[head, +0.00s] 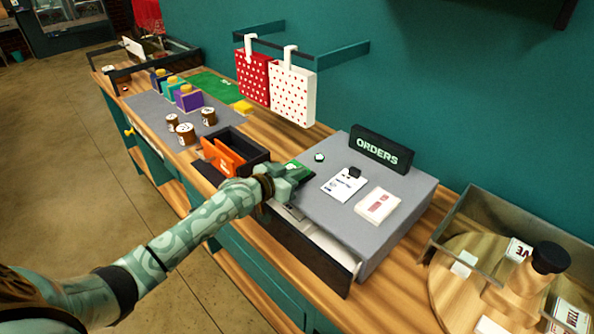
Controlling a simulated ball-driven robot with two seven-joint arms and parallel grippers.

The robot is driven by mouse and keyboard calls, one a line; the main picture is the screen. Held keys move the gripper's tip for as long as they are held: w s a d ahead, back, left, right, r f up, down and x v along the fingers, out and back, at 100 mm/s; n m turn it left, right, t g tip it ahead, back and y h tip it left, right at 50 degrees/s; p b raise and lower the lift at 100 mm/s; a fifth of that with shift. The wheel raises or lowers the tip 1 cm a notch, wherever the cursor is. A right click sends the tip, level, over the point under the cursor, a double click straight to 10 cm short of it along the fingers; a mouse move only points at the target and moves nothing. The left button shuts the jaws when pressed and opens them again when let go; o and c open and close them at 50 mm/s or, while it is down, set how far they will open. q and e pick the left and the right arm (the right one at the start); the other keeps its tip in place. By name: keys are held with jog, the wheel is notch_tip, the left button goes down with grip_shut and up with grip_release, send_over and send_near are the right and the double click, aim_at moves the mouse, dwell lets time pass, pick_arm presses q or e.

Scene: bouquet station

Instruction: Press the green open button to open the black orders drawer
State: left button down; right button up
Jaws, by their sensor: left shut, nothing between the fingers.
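The grey orders unit (400,187) stands on the wooden counter, with a black ORDERS sign (381,149) at its back. Its black drawer (318,262) stands out from the front, and the pale inside shows behind the black front panel. A green piece (298,168), which looks like the open button, sits at the unit's left edge. My left gripper (291,181) is shut and empty right beside it, partly covering it. I cannot tell whether they touch. My right gripper is not in view.
A black box with orange dividers (223,155) stands left. A glass-sided tray (478,222) is at right. Dotted bags (291,95) hang behind.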

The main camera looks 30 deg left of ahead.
pick_arm(q)
jog(key=shift+s+d+f, duration=0.1)
jog(key=shift+s+f, duration=0.1)
jog(key=shift+f, duration=0.35)
jog(key=r+p, duration=0.5)
jog(key=r, duration=0.1)
jog(key=shift+w, duration=0.2)
jog(key=p+v, duration=0.1)
jog(key=v, duration=0.9)
jog(key=shift+f, duration=0.35)
